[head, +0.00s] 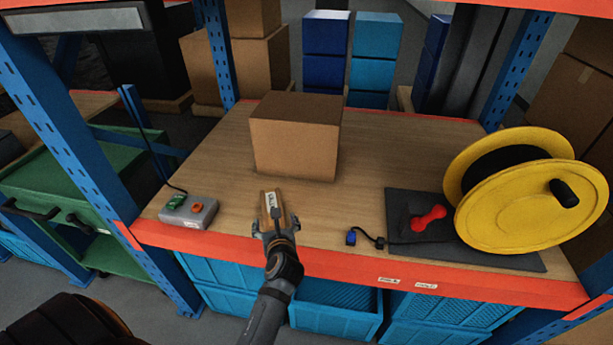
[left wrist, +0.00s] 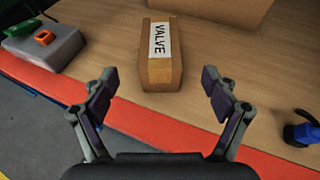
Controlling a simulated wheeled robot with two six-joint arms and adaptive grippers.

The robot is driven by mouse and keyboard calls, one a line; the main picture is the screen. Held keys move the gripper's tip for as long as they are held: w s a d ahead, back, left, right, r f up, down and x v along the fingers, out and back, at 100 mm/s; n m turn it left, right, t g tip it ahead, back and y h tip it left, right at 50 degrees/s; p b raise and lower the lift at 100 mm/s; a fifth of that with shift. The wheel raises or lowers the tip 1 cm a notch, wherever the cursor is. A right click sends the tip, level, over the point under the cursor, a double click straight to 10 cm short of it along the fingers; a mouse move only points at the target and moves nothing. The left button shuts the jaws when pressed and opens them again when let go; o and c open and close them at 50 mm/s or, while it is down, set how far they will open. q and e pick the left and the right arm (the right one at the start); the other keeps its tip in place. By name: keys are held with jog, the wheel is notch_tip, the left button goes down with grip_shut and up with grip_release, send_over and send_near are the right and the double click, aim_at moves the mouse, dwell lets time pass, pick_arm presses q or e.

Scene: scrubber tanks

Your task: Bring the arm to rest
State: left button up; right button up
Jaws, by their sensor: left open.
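My left gripper (head: 273,232) reaches in over the front edge of the wooden shelf (head: 370,165). In the left wrist view its two fingers (left wrist: 158,84) are spread wide with nothing held between them. A small brown box labelled VALVE (head: 270,207) lies on the shelf just beyond the fingertips. It also shows in the left wrist view (left wrist: 160,62), with clear gaps to the fingers on both sides. My right gripper shows in neither view.
A large carton (head: 295,145) stands behind the small box. A grey control box (head: 188,210) is at left; a yellow reel (head: 515,205), red handle (head: 429,218) and blue plug (head: 352,238) are at right. Blue uprights (head: 75,135) and an orange front beam (head: 345,273) frame the shelf.

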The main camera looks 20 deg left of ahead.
pick_arm(q)
jog(key=s+n, duration=0.1)
jog(key=n, duration=0.1)
jog(key=s+f+n+g, duration=0.1)
jog(key=n, duration=0.1)
jog(key=s+a+n, duration=0.1)
jog(key=n, duration=0.1)
jog(key=shift+s+a+f+n+g+h, duration=0.1)
jog(key=shift+s+f+n+g+h, duration=0.2)
jog(key=shift+g, duration=0.1)
jog(key=s+d+f+n+g+h, duration=0.2)
jog(key=s+d+n+g+h, duration=0.15)
jog(key=s+n, duration=0.6)
jog(key=s+d+f+n+g+h, duration=0.15)
jog(key=s+d+n+h, duration=0.35)
jog(key=n, duration=0.7)
jog(key=s+a+f+g+y, duration=0.1)
jog(key=s+a+f, duration=0.1)
jog(key=f, duration=1.2)
jog(key=s+a+f+g+y, duration=0.1)
jog(key=s+a+f, duration=0.1)
jog(key=f, duration=1.1)
jog(key=s+a+f+g, duration=0.1)
jog(key=s+f, duration=1.3)
jog(key=s, duration=0.3)
jog(key=shift+s+f, duration=0.3)
jog(key=shift+s, duration=0.1)
jog(key=shift+a, duration=0.15)
